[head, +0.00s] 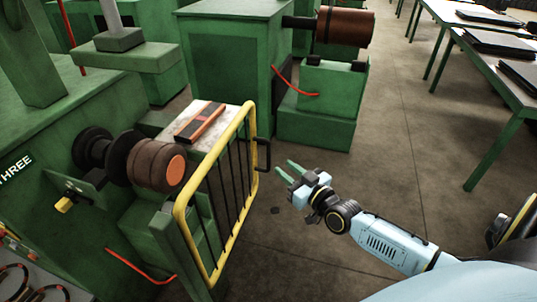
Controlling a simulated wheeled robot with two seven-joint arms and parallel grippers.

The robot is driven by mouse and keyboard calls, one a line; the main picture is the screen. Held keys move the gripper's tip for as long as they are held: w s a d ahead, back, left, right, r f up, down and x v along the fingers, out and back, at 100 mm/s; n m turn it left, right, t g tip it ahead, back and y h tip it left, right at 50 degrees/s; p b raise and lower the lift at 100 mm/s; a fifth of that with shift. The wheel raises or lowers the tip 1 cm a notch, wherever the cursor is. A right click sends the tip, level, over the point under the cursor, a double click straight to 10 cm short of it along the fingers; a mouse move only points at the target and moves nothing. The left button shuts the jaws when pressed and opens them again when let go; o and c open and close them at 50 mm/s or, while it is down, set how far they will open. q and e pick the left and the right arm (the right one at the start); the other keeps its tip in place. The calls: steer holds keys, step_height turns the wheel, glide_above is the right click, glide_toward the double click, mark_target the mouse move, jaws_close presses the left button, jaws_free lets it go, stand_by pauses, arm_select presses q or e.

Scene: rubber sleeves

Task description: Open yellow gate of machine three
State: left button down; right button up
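The yellow gate (182,217) stands in front of a green machine marked "THREE" (15,170). It has a yellow frame with dark vertical bars. A black handle (266,155) sticks out from its right-hand edge. The gate's near side is by a green post (172,250). My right gripper (285,168) is just right of the handle, with its two green fingers apart and pointing toward it. I see nothing between the fingers, and I cannot tell whether they touch the handle. My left gripper is not in view.
A brown roller (158,163) and a small table (222,122) with an orange and black item (200,121) are behind the gate. Another green machine (225,60) stands at the back. Green-legged tables (497,100) line the right. The floor between is clear.

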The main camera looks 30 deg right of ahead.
glide_above(269, 170)
steer(key=shift+w+d+b, duration=0.1)
steer(key=shift+w+b, duration=0.25)
steer(key=shift+b, duration=0.1)
jaws_close()
